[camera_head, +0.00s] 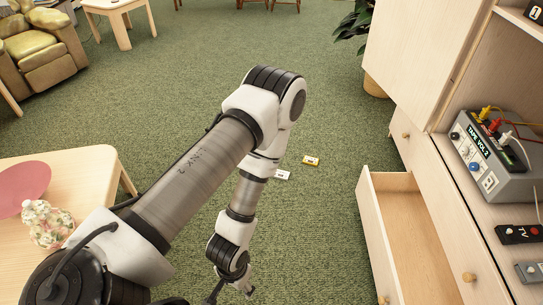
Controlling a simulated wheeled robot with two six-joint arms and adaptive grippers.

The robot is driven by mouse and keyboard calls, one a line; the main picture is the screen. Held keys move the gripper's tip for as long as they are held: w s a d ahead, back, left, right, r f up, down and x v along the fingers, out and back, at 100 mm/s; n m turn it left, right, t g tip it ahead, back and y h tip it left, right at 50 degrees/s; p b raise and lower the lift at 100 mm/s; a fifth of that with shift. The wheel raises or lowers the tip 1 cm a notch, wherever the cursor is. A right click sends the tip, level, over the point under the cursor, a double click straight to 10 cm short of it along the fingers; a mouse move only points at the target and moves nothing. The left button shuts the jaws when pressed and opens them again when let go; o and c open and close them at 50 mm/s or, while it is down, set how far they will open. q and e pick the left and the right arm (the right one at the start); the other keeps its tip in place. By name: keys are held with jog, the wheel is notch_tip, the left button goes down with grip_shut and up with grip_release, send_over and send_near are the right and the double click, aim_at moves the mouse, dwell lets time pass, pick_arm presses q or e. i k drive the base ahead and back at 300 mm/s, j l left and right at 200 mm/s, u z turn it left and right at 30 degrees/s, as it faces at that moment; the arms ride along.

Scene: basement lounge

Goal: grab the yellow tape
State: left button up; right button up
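The yellow tape (311,160), a small flat cassette-like piece, lies on the green carpet near the middle of the view. A white tape (282,175) lies close to it, to the lower left, partly beside my arm. My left arm comes in from the lower left and bends down past the tapes. Its gripper (231,293) is at the bottom edge, well below the yellow tape in the picture and apart from it. Its fingers look spread, with nothing seen between them; the tips are partly cut off. My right gripper is out of view.
An open, empty-looking drawer (373,225) juts from the wooden cabinet at right. A grey tape device (490,150) with coloured cables stands on its shelf. A wooden table (85,163) with a pink disc and a floral vase is at left. Carpet around the tapes is clear.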

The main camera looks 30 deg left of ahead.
aim_at(310, 161)
jog(key=u, duration=0.75)
jog(key=i+j+z, duration=0.15)
jog(key=z, duration=0.25)
jog(key=i+j+z, duration=0.2)
jog(key=z, duration=0.25)
jog(key=i+j+z, duration=0.1)
jog(key=j+z, duration=0.15)
jog(key=z, duration=0.15)
